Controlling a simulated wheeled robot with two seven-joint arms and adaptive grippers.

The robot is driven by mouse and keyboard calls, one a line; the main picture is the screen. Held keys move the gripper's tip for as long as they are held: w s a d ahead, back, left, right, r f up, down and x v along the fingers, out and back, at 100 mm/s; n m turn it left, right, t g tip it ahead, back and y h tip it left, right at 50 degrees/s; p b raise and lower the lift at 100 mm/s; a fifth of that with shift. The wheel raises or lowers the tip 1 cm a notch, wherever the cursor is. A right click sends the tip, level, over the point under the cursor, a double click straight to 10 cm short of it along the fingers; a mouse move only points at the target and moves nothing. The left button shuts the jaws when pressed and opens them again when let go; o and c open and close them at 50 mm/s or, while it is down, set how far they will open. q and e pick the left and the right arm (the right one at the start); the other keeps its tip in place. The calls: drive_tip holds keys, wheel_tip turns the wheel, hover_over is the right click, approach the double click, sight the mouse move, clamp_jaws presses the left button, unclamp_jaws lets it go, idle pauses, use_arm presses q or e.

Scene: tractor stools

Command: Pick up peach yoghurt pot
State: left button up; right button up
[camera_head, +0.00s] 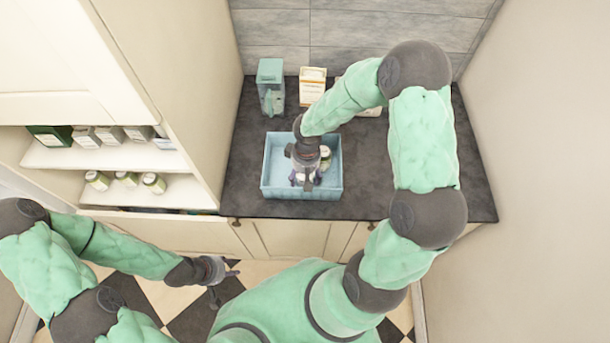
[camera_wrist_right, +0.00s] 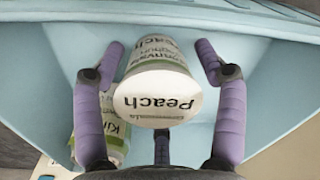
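The peach yoghurt pot (camera_wrist_right: 158,85), white with green print and the word Peach upside down, lies in the blue crate (camera_wrist_right: 45,60) in the right wrist view. My right gripper (camera_wrist_right: 160,55) has its purple fingers open on either side of the pot, with small gaps between fingers and pot. In the head view my right gripper (camera_head: 305,180) reaches down into the crate (camera_head: 318,194) and mostly hides the pot. My left gripper (camera_head: 226,284) is open and empty, low over the floor in front of the cabinets.
Another pot (camera_wrist_right: 100,130) lies beside the left finger; a pot (camera_head: 325,153) also shows in the crate in the head view. A teal container (camera_head: 271,85) and a carton (camera_head: 312,85) stand behind on the dark counter (camera_head: 240,160). Shelves (camera_head: 115,155) with several packages are at left.

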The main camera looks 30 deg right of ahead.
drive_tip(key=c, duration=0.8)
